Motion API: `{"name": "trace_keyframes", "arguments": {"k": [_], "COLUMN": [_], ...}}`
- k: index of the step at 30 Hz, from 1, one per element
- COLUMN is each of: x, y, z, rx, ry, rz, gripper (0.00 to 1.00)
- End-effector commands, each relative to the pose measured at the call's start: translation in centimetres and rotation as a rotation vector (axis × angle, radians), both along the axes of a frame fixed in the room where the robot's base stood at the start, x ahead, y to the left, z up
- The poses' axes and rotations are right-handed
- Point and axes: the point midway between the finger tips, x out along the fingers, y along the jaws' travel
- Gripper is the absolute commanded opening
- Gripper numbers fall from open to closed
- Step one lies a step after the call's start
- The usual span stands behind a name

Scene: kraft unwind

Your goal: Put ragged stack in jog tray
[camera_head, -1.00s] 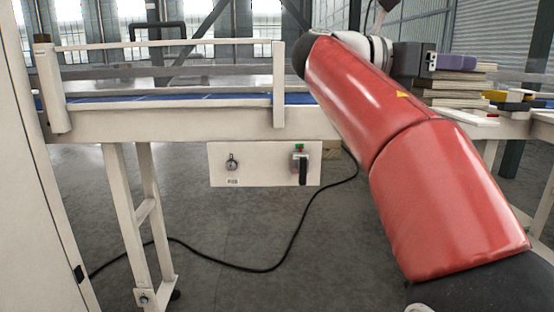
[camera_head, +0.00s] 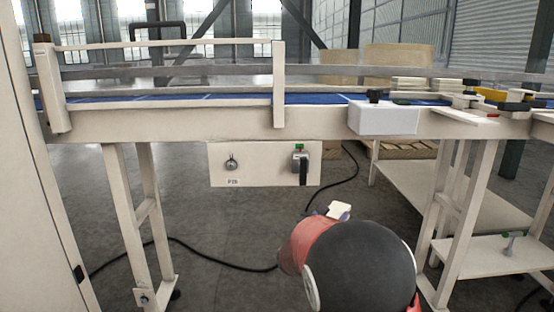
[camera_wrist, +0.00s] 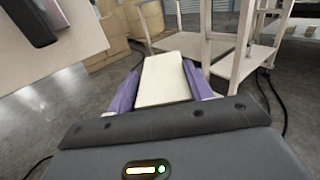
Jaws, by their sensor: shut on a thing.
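My gripper (camera_wrist: 163,85) has purple fingers and is shut on the ragged stack (camera_wrist: 166,78), a cream block of sheets, in the wrist view. In the head view the stack (camera_head: 339,210) shows as a small pale piece beyond my arm, in front of the conveyor and below its bed. My arm hides most of the gripper there. I cannot tell for sure which thing is the jog tray. A low stand with a pale flat top (camera_head: 490,262) is at the lower right.
The conveyor (camera_head: 180,122) runs across the back, with a switch panel (camera_head: 262,165) below. A white box (camera_head: 385,119) is on its front edge. Stacked sheets (camera_head: 412,86) lie on the bed at right. A black cable (camera_head: 230,267) crosses the floor.

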Motion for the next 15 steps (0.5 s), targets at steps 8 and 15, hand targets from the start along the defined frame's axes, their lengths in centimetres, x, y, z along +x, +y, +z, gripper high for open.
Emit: {"name": "trace_keyframes", "arguments": {"k": [8, 15], "x": [-1.6, -4.3], "y": [0.9, 1.0], "z": [-11.9, -19.4], "rx": [-0.009, -0.008], "ry": [0.016, 0.008], "rz": [0.296, 0.468], "gripper": [0.25, 0.25]}}
